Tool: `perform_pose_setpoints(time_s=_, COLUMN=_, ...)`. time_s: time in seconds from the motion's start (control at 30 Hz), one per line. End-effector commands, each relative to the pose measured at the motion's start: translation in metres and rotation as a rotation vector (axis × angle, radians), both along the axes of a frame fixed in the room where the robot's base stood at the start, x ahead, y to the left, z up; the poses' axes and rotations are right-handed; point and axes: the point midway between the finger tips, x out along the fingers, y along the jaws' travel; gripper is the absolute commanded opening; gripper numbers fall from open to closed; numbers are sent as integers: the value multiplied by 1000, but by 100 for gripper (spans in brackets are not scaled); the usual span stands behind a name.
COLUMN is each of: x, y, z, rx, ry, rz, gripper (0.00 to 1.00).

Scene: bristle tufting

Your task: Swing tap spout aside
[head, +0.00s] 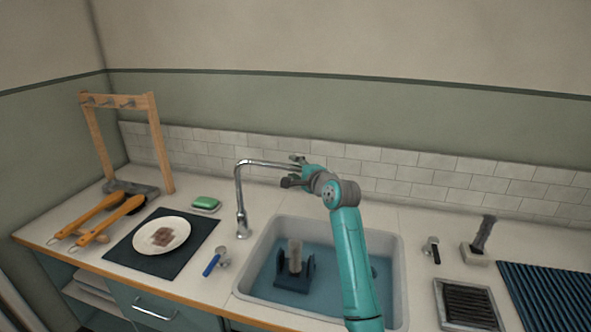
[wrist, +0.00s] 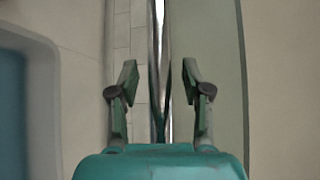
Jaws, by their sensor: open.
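A chrome tap stands behind the left side of the sink. Its upright (head: 239,200) rises from the counter and its spout (head: 268,163) reaches right over the back of the sink toward my gripper (head: 293,171). In the wrist view the shiny spout (wrist: 159,60) runs lengthwise between the two fingers of my gripper (wrist: 160,80). The fingers are open, with a gap showing on each side of the spout. The spout's far end is hidden by my gripper in the head view.
The sink (head: 398,270) holds blue water and a dark holder (head: 293,275) with an upright grey piece. Left are a green soap (head: 206,202), a plate (head: 176,242) on a dark mat and wooden brushes (head: 100,215). A tiled backsplash (head: 400,171) is close behind my gripper.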

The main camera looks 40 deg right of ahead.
Motion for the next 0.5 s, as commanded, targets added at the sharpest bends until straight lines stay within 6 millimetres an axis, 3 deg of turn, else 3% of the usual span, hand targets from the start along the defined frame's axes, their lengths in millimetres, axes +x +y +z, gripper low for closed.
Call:
perform_pose_setpoints(time_s=0.23, x=0, y=0, z=0, rx=0, ry=0, rz=0, gripper=46)
perform_pose_setpoints(time_s=0.4, x=0, y=0, z=0, rx=0, ry=1, rz=0, gripper=3)
perform_pose_setpoints(time_s=0.5, x=0, y=0, z=0, rx=0, ry=1, rz=0, gripper=0)
